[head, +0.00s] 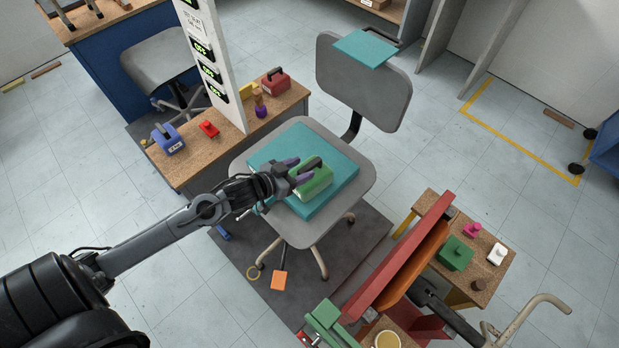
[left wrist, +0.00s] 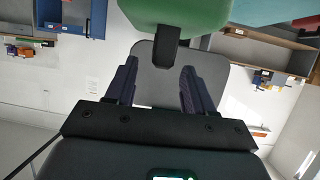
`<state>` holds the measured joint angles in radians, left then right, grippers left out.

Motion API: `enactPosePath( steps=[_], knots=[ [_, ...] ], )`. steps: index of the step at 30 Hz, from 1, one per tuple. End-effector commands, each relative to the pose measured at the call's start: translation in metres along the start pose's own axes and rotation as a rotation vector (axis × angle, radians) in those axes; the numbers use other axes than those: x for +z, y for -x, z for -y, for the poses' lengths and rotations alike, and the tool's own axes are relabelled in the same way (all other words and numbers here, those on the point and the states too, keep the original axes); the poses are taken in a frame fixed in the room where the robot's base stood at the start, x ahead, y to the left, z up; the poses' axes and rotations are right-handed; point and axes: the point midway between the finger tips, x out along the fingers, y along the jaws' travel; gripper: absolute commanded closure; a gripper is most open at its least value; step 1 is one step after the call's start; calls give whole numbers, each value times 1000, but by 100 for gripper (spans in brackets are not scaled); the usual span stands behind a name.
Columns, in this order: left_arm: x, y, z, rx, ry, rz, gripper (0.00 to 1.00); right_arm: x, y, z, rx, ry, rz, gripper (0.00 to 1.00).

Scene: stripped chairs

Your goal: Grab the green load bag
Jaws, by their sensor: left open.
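The green load bag (head: 318,184) with a dark handle rests on a teal pad (head: 338,190) on the seat of a grey chair (head: 352,228). My left gripper (head: 296,171) is open beside the bag's left upper side, its purple-grey fingers close to the handle. In the left wrist view the green bag (left wrist: 190,14) is at the top edge, mostly cut off. Its black handle (left wrist: 165,48) hangs between the lines of the two open fingers of my left gripper (left wrist: 160,75). I cannot tell whether the fingers touch it. My right gripper is not in view.
The grey chair back (head: 362,90) with a teal piece on it stands behind. A wooden bench (head: 185,172) at the left holds a blue bag (head: 167,139) and a red bag (head: 276,82). A small table (head: 430,205) at the right holds a green block (head: 455,253).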

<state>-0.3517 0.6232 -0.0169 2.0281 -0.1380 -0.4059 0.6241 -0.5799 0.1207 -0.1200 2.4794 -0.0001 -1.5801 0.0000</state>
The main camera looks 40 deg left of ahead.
Motion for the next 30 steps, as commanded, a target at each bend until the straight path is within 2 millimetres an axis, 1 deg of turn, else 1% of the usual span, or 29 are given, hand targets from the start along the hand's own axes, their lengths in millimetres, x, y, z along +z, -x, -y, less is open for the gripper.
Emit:
enactPosePath(
  steps=[1,3,9,13,20,30],
  knots=[
    [2,-8,0,-1,0,-2,47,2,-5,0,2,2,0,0],
    [2,-17,0,-1,0,-3,47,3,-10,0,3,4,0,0],
    [2,-38,0,0,0,-1,47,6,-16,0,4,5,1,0],
    [1,-44,0,0,0,0,47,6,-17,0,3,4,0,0],
    [1,-44,0,0,0,1,47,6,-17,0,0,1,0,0],
    [0,-44,0,0,0,0,99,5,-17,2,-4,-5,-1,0]
  ],
)
